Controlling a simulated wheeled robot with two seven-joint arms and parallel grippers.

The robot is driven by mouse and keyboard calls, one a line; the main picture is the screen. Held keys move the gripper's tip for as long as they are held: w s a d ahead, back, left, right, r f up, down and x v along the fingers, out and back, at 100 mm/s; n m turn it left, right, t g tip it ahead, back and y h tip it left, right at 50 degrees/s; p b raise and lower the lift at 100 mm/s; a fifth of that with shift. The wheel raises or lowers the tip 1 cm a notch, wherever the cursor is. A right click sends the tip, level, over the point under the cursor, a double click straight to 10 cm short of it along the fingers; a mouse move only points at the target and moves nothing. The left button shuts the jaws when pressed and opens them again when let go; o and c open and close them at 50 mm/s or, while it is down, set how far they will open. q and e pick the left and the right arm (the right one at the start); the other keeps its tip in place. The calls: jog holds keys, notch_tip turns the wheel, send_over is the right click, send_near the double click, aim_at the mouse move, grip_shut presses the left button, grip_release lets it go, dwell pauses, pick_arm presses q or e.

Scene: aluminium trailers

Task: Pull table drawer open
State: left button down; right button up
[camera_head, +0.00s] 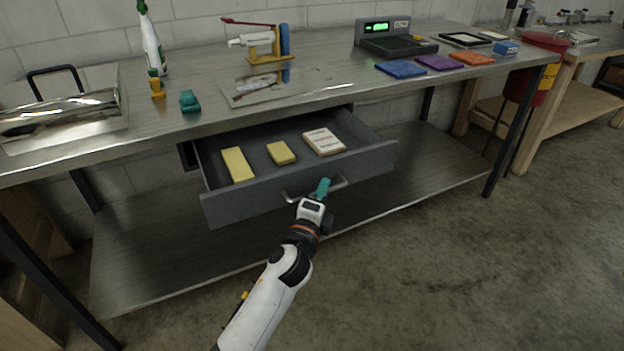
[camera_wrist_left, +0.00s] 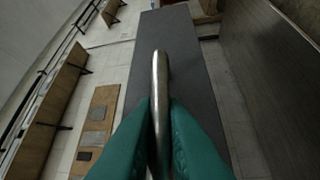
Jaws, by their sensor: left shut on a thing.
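The grey table drawer (camera_head: 300,181) stands pulled out from under the metal table (camera_head: 180,118). Its inside shows, with two yellow blocks and a cream-coloured block lying in it. My left gripper (camera_head: 322,188) has teal fingers and is at the drawer's front. It is shut on the drawer handle (camera_head: 339,184), a metal bar. In the left wrist view the handle (camera_wrist_left: 160,85) runs between the two teal fingers, with the dark drawer front (camera_wrist_left: 185,55) behind it. My right gripper is in neither view.
On the tabletop are a spray bottle (camera_head: 152,40), a scale with a green display (camera_head: 385,35), and coloured cloths (camera_head: 435,62). A metal lower shelf (camera_head: 150,245) lies below the drawer. A red bin (camera_head: 545,75) stands at the right. The floor in front is clear.

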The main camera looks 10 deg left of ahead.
pick_arm(q)
jog(key=shift+s+d, duration=0.6)
jog(key=shift+s, duration=0.3)
jog(key=shift+s+d, duration=0.6)
jog(key=shift+s, duration=0.3)
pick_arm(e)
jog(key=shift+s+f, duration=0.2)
pick_arm(q)
jog(key=c, duration=1.5)
grip_release()
